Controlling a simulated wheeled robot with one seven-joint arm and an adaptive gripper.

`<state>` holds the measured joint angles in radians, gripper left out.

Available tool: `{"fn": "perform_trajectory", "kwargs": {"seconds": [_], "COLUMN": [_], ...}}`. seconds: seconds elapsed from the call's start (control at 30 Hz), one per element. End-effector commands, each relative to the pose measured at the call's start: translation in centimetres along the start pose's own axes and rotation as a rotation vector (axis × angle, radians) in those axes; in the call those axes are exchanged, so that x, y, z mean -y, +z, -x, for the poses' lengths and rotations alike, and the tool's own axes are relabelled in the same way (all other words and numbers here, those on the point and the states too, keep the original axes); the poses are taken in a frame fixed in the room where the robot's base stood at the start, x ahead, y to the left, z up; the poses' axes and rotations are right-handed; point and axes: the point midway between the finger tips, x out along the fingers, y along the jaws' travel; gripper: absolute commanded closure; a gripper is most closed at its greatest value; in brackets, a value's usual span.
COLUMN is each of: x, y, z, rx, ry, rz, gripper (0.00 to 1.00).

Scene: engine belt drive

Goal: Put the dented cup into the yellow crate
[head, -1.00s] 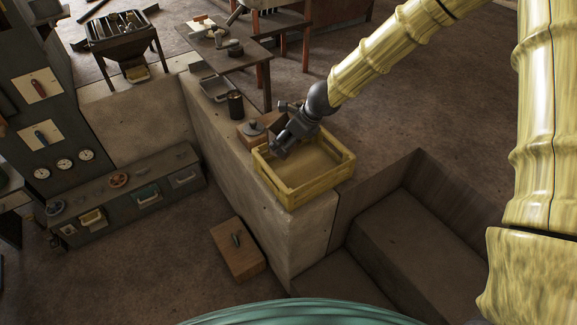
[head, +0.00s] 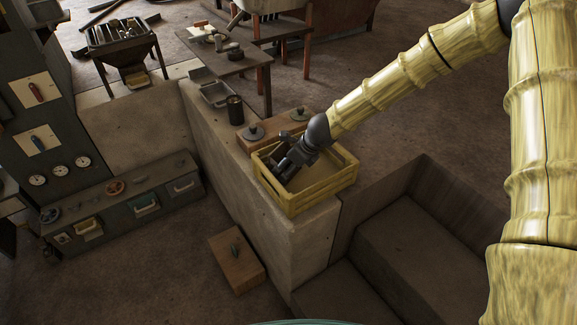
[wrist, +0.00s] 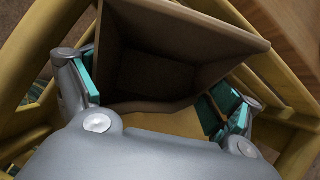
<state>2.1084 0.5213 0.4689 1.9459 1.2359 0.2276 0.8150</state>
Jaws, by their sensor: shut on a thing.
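The dented cup (wrist: 155,72) is a dark brown, square, open-mouthed vessel with a bent-in wall near my gripper. It fills the middle of the wrist view, tilted, with its mouth facing the camera. My gripper (wrist: 162,100) is shut on it, with teal pads at its left and right sides. In the head view my gripper (head: 283,166) reaches down inside the yellow crate (head: 312,203), and the cup is mostly hidden there. The slatted crate walls (wrist: 32,135) surround the cup in the wrist view. Whether the cup touches the crate floor I cannot tell.
The crate stands on the end of a concrete wall (head: 265,212). Behind it is a wooden block with knobbed lids (head: 275,133), then a dark can (head: 235,110) and a grey tray (head: 216,94). A stepped pit (head: 410,235) lies to the right. A wooden box (head: 236,262) sits on the floor below.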

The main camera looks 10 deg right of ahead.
Motion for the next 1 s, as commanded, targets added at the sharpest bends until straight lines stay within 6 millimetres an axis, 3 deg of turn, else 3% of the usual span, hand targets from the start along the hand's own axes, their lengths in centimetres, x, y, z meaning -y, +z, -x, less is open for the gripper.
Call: {"fn": "perform_trajectory", "kwargs": {"seconds": [0.2,0.23,0.27,0.73,1.0], "x": [0.0,0.0,0.0,0.0,0.0], "y": [0.0,0.0,0.0,0.1,0.2], "z": [0.0,0.0,0.0,0.4,3.4], "rx": [0.0,0.0,0.0,0.0,0.001], "ry": [0.0,0.0,0.0,0.0,-0.001], "rz": [0.0,0.0,0.0,0.0,0.0], "gripper": [0.37,0.04,0.0,0.0,0.0]}}
